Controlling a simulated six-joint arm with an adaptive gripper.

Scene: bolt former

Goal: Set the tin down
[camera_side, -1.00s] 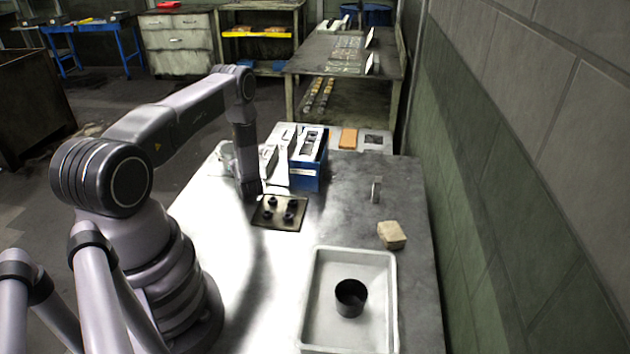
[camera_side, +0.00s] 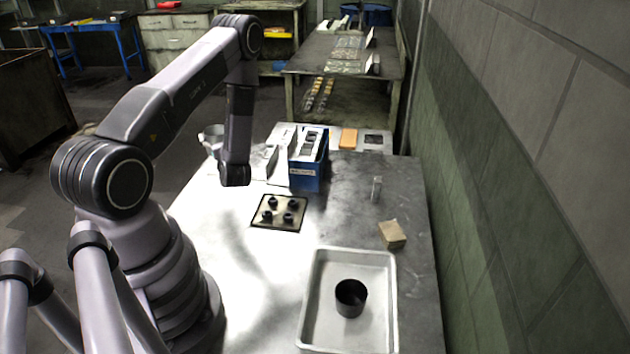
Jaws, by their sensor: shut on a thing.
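A silvery, rounded tin (camera_side: 211,136) shows at the far left end of the bench, just left of my forearm and wrist. My gripper (camera_side: 221,151) is mostly hidden behind my wrist, and its fingers are not clear. It is shut on the tin and holds it up at the bench's far left edge. The gap between the tin and the bench top cannot be judged well from here.
A grey tray (camera_side: 312,300) with a black open cup (camera_side: 350,297) stands at the front. A dark plate (camera_side: 262,222) with several black knobs, a blue box (camera_side: 308,178), a tan block (camera_side: 392,234) and a small upright cylinder (camera_side: 376,188) stand on the bench (camera_side: 340,220).

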